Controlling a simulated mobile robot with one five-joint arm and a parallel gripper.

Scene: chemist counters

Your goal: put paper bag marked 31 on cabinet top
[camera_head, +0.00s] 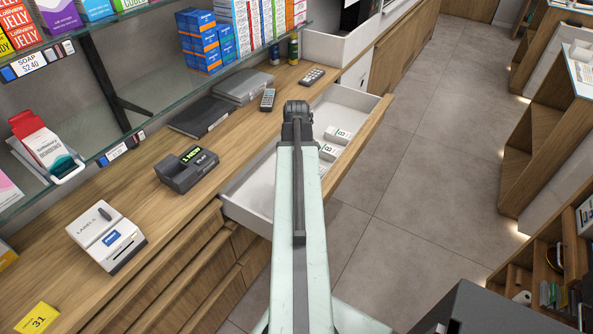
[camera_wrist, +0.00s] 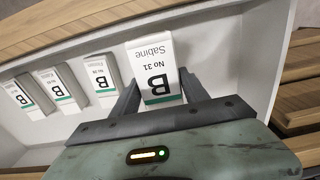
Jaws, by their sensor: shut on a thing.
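The white paper bag marked No 31 (camera_wrist: 156,62) shows in the wrist view, with a large B, the name Sabine and a green stripe. My gripper (camera_wrist: 160,90) is shut on it, one dark finger on each side. The bag is in or just above the open white drawer (camera_wrist: 254,60); I cannot tell whether it touches the drawer floor. In the head view my arm hides the gripper and this bag. The wooden cabinet top (camera_head: 145,192) runs along the left of the open drawer (camera_head: 252,204).
Several similar white bags (camera_wrist: 100,73) stand in a row in the drawer. A glass shelf (camera_head: 150,85) overhangs the back. Bare wood lies between the items.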

